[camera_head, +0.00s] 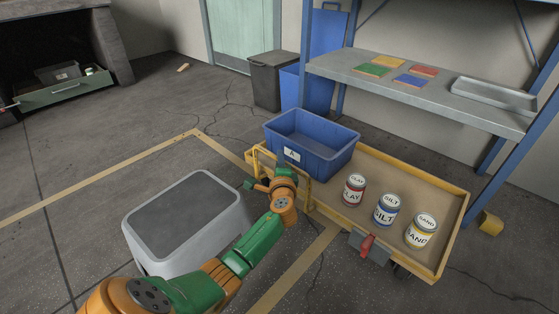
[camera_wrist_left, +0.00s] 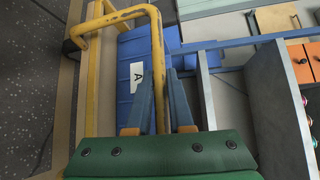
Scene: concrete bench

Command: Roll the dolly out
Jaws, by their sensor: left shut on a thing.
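The dolly (camera_head: 400,188) is a low yellow-framed cart with a tan deck and a worn yellow hoop handle (camera_head: 309,190) at its left end. It stands partly beneath the shelf's front edge. My left gripper (camera_head: 284,172) is at the handle; in the left wrist view its fingers (camera_wrist_left: 157,88) are shut around the handle's bar (camera_wrist_left: 156,55). A blue crate (camera_head: 318,143) labelled A rides on the dolly's left part. Cans labelled CLAY (camera_head: 354,191), SILT (camera_head: 387,211) and SAND (camera_head: 421,232) stand upright on the deck. My right gripper is not in view.
A red pedal (camera_head: 367,245) on a grey bracket sits at the dolly's near side. A yellow block (camera_head: 490,223) lies on the floor at right. A blue-post shelf (camera_head: 430,110) stands behind. A grey bin (camera_head: 273,80) is farther back.

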